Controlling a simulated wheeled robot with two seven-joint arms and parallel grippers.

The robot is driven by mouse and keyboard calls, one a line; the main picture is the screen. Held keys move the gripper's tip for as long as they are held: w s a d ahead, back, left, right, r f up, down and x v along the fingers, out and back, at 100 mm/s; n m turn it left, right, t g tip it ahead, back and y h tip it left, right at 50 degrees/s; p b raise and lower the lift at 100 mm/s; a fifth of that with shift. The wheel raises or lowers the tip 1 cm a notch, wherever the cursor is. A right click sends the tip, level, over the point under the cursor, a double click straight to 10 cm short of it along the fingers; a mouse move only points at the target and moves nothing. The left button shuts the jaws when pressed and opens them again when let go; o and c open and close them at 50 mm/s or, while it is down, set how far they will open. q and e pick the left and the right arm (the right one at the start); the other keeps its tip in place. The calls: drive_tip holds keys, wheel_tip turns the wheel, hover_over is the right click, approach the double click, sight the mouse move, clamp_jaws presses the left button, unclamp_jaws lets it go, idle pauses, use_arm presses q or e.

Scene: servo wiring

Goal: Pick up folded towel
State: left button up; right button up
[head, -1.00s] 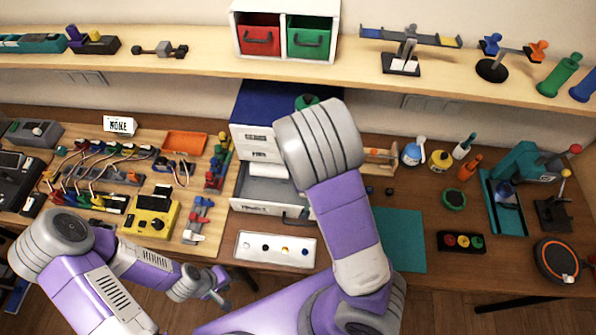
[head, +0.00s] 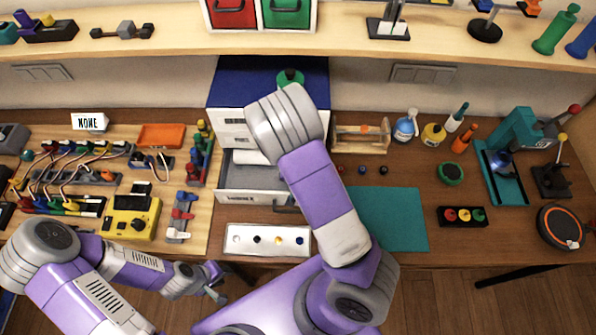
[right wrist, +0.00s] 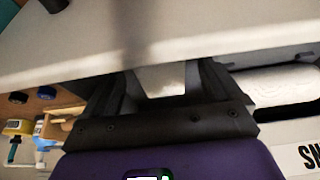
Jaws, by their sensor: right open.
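A pale folded item, probably the towel, shows between the fingers of my right gripper (right wrist: 160,88) in the right wrist view (right wrist: 160,77). I cannot tell whether the fingers touch it. The gripper is open, beneath a large pale panel. In the head view my right forearm hides this gripper; it reaches to the open drawer (head: 238,197) of the blue-topped cabinet (head: 235,85). A pale item (head: 249,157) shows partly inside. My left gripper (head: 214,283) is low, in front of the bench edge, apart from the objects; its jaws are too small to read.
A white tray with coloured dots (head: 267,252) lies in front of the drawer. A wiring board with a yellow meter (head: 130,217) is on the left. A teal mat (head: 395,220) lies right of my forearm. A shelf (head: 150,40) runs above the bench.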

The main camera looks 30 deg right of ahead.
drive_tip(key=shift+w+d+f, duration=0.1)
drive_tip(key=shift+w+f, duration=0.05)
drive_tip(key=shift+f, duration=0.4)
drive_tip(key=c, duration=1.4)
drive_tip(key=shift+r, duration=0.15)
